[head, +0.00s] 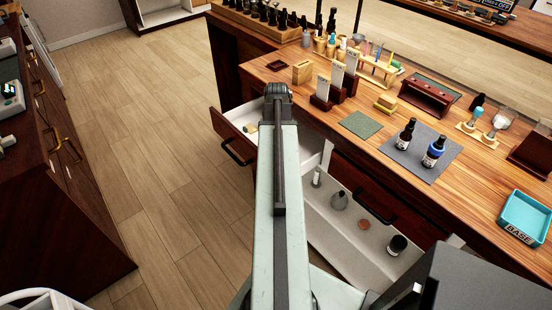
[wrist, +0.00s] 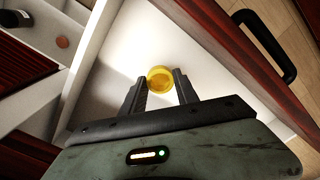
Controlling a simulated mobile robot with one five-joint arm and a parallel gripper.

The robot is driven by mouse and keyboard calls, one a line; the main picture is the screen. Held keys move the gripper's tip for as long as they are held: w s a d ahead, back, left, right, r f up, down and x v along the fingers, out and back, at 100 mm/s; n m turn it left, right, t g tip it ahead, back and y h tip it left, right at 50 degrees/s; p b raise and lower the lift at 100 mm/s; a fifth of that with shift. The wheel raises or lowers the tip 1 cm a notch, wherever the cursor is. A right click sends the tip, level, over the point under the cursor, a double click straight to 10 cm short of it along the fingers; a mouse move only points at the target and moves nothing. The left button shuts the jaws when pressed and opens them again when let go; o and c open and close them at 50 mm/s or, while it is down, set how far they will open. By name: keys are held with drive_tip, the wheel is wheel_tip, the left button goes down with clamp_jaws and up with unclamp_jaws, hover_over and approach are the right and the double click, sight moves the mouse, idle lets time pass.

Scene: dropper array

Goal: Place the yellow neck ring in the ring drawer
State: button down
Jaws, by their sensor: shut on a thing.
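The yellow neck ring (wrist: 160,79) shows in the wrist view between the tips of my gripper (wrist: 161,88). The gripper is shut on it. Ring and fingers are over the white inside of an open drawer (wrist: 110,65) with a dark red front and black handle. I cannot tell whether the ring touches the drawer floor. In the head view an open drawer (head: 221,122) stands left of my arm, partly hidden by it. A small tan thing (head: 251,128) shows in it, too small to identify. My gripper is hidden behind my arm there.
The wooden counter (head: 330,115) above carries bottles and racks. The floor (head: 150,150) at left is clear.

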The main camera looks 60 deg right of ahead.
wheel_tip(320, 180, down, 4)
drive_tip(key=shift+r+b, duration=0.25)
drive_tip(key=shift+b, duration=1)
drive_tip(key=shift+r, duration=0.2)
drive_tip(key=shift+f, duration=0.2)
drive_tip(key=c, duration=0.9)
unclamp_jaws()
wheel_tip(320, 180, up, 12)
drive_tip(key=p, duration=1.2)
drive_tip(key=shift+r, duration=0.25)
